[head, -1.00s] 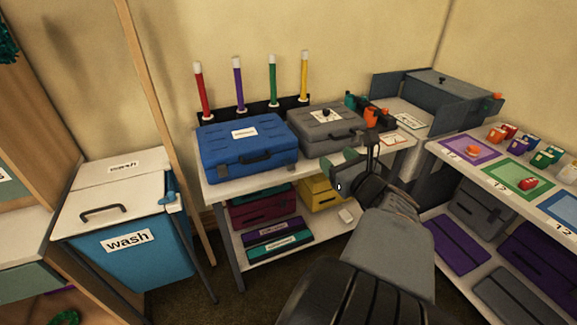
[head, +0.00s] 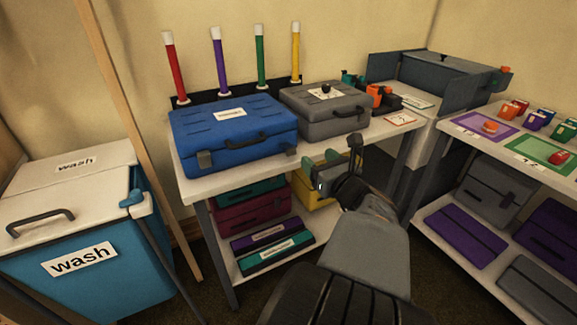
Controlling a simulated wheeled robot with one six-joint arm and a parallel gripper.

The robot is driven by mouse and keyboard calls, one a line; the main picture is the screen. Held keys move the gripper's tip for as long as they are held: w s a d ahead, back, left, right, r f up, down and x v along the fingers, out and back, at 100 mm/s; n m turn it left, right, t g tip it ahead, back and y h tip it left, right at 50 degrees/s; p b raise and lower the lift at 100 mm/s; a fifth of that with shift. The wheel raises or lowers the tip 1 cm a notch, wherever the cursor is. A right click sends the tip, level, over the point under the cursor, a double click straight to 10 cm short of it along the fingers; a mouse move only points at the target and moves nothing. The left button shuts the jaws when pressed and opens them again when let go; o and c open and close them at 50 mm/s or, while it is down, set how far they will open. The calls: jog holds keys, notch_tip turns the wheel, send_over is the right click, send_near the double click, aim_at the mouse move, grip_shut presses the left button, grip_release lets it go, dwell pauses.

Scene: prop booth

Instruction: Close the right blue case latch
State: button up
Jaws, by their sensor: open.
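The blue case (head: 222,121) lies flat, lid down, on the left of the white table, with a white label on top and a dark front handle (head: 248,141). My gripper (head: 336,166) is open and empty, in front of the table edge, to the right of and a little lower than the right latch in the picture. It appears apart from the case.
A grey case (head: 325,108) stands close to the right of the blue case. Upright coloured tubes (head: 260,60) stand behind. A wash bin (head: 75,240) is at left, a shelf with coloured mats (head: 485,130) at right. Cases fill the lower shelf.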

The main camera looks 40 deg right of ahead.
jog(key=b, duration=0.4)
send_near(292, 152)
jog(key=w, duration=0.2)
jog(key=w+b, duration=0.1)
jog(key=w, duration=0.2)
jog(key=w+d+b, duration=0.1)
jog(key=w, duration=0.2)
jog(key=shift+w+d+f, duration=0.1)
jog(key=shift+w+f, duration=0.05)
jog(key=shift+w+d+b, duration=0.15)
jog(key=shift+w+b, duration=0.15)
jog(key=shift+w, duration=0.7)
